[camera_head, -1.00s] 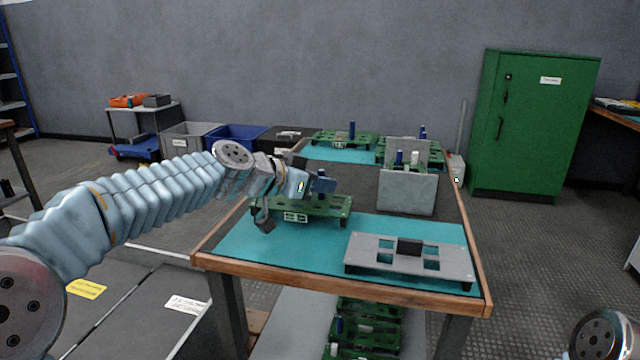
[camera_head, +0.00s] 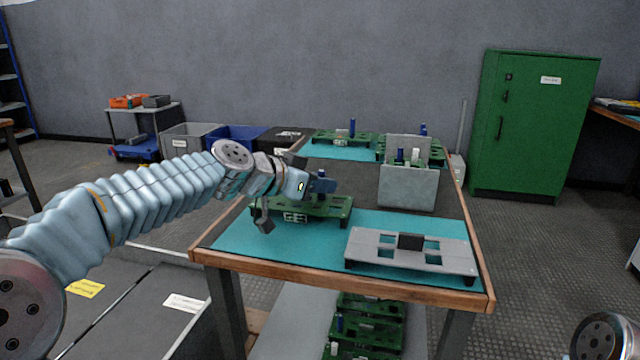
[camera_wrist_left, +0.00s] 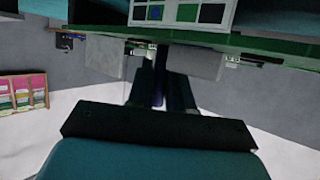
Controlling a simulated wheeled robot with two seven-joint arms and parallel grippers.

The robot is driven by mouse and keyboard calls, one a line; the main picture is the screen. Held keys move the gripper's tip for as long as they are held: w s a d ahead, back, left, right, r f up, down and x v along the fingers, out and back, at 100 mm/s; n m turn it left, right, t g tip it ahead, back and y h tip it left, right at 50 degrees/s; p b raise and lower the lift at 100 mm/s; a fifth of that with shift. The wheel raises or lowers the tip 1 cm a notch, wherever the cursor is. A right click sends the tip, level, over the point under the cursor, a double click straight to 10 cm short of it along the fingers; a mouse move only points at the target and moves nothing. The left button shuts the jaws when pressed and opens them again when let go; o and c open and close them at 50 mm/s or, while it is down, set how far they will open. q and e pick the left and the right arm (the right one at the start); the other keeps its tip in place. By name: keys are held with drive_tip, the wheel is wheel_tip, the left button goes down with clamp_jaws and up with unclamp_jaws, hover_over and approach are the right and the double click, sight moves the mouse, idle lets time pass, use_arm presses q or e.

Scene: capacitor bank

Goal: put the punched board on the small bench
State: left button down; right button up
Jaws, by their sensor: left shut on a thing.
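The punched board (camera_head: 330,208) is a green plate with holes and a white label on its front edge. It is at the left of the teal mat on the table; I cannot tell whether it touches the mat. My left gripper (camera_head: 322,185) reaches over it from the left and is shut on an upright dark part of it. The wrist view shows the gripper's dark fingers (camera_wrist_left: 163,92) below the board's green edge (camera_wrist_left: 270,46). The small bench (camera_head: 455,258) appears to be the grey plate on short legs with square openings and a black block, front right. My right gripper is out of view.
A grey box (camera_head: 408,190) holding green boards stands behind the small bench. More green boards (camera_head: 340,137) lie at the table's far end, and others (camera_head: 365,325) sit on the shelf below. Bare teal mat (camera_head: 300,252) lies in front of the punched board.

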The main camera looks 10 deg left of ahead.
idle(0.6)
use_arm(q)
drive_tip(key=c, duration=0.9)
unclamp_jaws()
drive_tip(key=shift+c, duration=0.2)
drive_tip(key=shift+f, duration=0.1)
